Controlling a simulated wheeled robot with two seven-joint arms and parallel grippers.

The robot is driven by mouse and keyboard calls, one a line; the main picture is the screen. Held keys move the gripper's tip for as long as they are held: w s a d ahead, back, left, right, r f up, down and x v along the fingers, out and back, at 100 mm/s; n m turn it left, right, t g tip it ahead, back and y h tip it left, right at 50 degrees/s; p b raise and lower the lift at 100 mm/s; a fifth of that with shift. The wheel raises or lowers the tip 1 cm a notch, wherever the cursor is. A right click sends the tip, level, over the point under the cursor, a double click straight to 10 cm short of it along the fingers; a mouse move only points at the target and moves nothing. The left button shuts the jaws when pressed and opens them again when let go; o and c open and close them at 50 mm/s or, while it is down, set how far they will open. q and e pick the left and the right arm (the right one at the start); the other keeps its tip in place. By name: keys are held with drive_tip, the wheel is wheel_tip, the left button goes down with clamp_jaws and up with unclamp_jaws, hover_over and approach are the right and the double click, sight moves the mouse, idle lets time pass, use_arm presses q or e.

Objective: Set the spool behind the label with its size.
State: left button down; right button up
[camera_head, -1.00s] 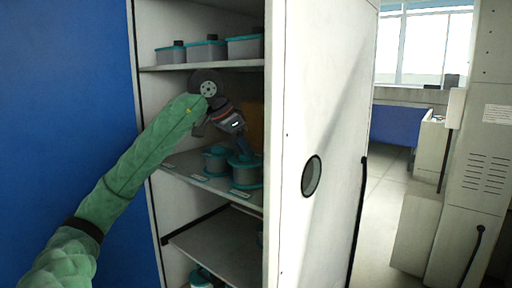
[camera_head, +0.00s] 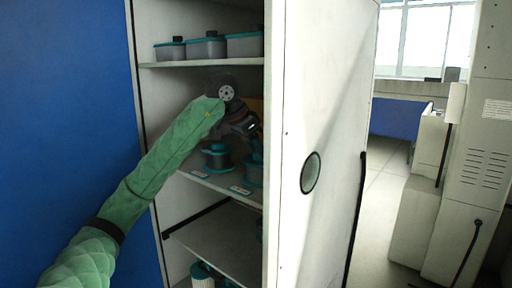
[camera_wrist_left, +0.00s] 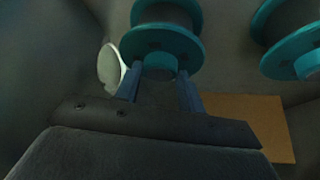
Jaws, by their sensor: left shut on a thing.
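My left gripper (camera_head: 255,143) reaches into the open cabinet above the middle shelf. In the left wrist view its blue fingers (camera_wrist_left: 160,88) are shut on the knob of a teal-and-dark spool (camera_wrist_left: 162,38). This spool (camera_head: 254,170) is partly hidden by the cabinet's right edge in the head view; whether it touches the shelf I cannot tell. A second spool (camera_head: 216,157) stands to its left, and a spool (camera_wrist_left: 292,40) shows at the right of the wrist view. Two labels, left (camera_head: 199,173) and right (camera_head: 240,190), lie along the shelf's front edge; their text is unreadable.
The cabinet's white side panel (camera_head: 325,120) stands close on the right. Lidded boxes (camera_head: 205,48) fill the shelf above. A brown panel (camera_wrist_left: 245,125) is near the gripper. The lower shelf (camera_head: 215,240) has bare room; a spool (camera_head: 202,275) stands below it.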

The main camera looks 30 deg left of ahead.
idle(0.3)
use_arm(q)
drive_tip(key=c, duration=1)
unclamp_jaws()
drive_tip(key=shift+c, duration=0.2)
drive_tip(key=shift+o, duration=0.9)
